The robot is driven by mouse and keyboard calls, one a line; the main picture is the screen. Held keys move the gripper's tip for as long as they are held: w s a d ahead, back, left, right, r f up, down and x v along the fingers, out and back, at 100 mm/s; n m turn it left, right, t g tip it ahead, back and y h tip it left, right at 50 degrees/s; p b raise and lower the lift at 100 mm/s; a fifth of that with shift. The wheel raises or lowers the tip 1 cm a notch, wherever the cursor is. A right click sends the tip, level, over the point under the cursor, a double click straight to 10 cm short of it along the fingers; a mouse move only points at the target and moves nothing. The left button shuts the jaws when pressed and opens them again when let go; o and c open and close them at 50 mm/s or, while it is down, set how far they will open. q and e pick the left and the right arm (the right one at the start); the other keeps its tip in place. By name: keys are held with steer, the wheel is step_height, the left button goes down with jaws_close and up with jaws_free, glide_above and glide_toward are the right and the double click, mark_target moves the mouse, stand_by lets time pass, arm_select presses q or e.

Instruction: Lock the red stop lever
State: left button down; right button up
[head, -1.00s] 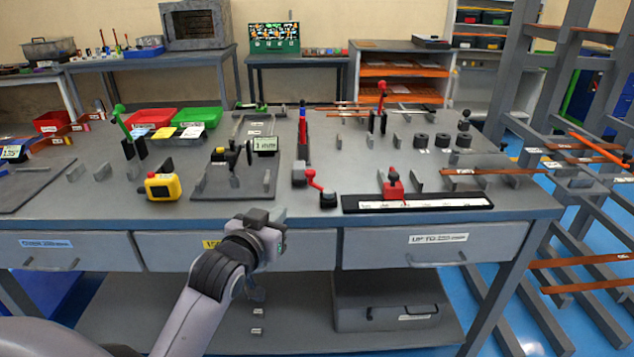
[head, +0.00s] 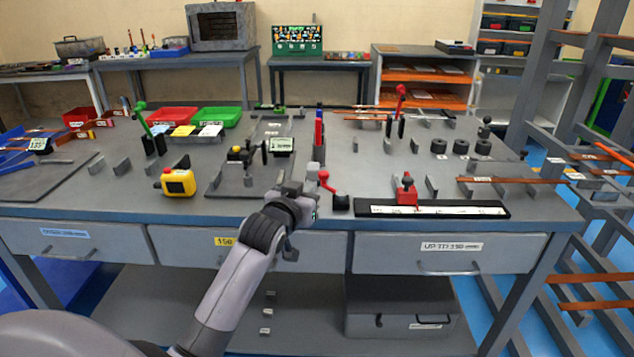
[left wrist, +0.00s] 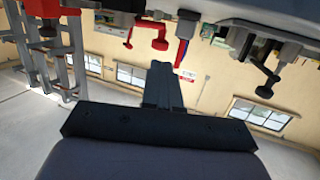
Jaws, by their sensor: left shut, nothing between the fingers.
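A bent red lever (head: 327,183) with a red knob and a black block at its near end sits at the front middle of the workbench. It also shows upside down in the left wrist view (left wrist: 131,32), beyond my fingertips. A red stop (head: 406,192) stands on the black-edged scale strip at the right. My left gripper (head: 298,190) is just left of the bent lever, partly covering its mount, and apart from the lever as far as I can tell. Its fingers (left wrist: 163,85) are shut and empty. My right gripper is in neither view.
A yellow box with a red button (head: 178,183) stands at left. The scale strip (head: 430,210) lies along the front right. A red-and-blue upright handle (head: 318,130) and a taller red-knobbed lever (head: 400,100) stand farther back. Drawers line the bench front.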

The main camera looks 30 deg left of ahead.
mark_target(322, 176)
arm_select(q)
steer(key=shift+x, duration=2.85)
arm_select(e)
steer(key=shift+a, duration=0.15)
arm_select(q)
steer(key=shift+h, duration=0.3)
steer(key=shift+w+m, duration=0.1)
steer(key=shift+m, duration=0.2)
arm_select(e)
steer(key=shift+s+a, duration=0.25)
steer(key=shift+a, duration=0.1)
